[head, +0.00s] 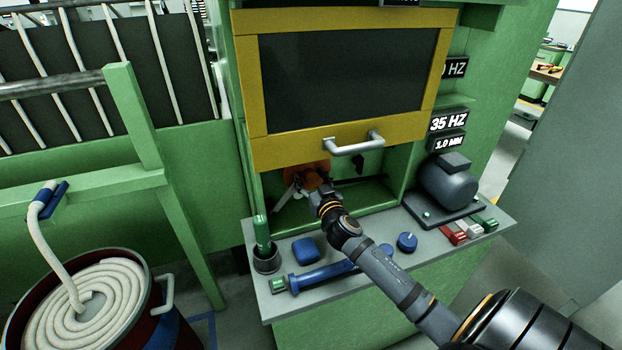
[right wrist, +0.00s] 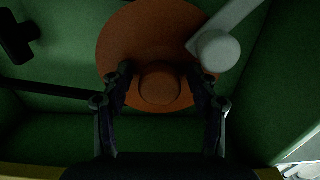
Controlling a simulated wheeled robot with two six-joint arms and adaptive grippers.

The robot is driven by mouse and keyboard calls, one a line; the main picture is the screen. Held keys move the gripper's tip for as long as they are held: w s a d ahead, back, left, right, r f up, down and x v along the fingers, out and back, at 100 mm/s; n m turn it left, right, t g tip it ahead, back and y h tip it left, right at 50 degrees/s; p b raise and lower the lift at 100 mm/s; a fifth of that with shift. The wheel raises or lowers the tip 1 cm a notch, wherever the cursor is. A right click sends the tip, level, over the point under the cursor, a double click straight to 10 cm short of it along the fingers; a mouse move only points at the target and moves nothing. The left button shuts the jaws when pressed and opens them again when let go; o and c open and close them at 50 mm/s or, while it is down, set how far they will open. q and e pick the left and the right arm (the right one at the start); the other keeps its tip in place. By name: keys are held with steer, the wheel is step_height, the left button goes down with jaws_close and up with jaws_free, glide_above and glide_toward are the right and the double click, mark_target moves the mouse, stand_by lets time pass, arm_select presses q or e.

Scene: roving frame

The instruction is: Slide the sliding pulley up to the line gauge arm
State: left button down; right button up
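The sliding pulley, an orange disc with a round hub (right wrist: 160,84), shows in the right wrist view and inside the green machine's opening in the head view (head: 294,176). My right gripper (right wrist: 161,76) reaches into that opening, one finger on each side of the hub. A thin dark gap seems to remain beside the hub, so the fingers look open around it. A pale grey arm with a round end (right wrist: 218,50), apparently the line gauge arm, overlaps the disc's upper right edge. In the head view my gripper (head: 312,180) partly covers the pulley. My left gripper is out of view.
A yellow-framed dark window with a grey handle (head: 354,144) hangs above the opening. The ledge (head: 428,255) holds a grey motor (head: 449,184), a blue roller tool (head: 322,275), blue parts and a dark cup (head: 266,261). A drum of coiled rope (head: 92,305) stands at left.

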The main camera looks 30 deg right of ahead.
steer(key=v, duration=1.2)
stand_by(0.3)
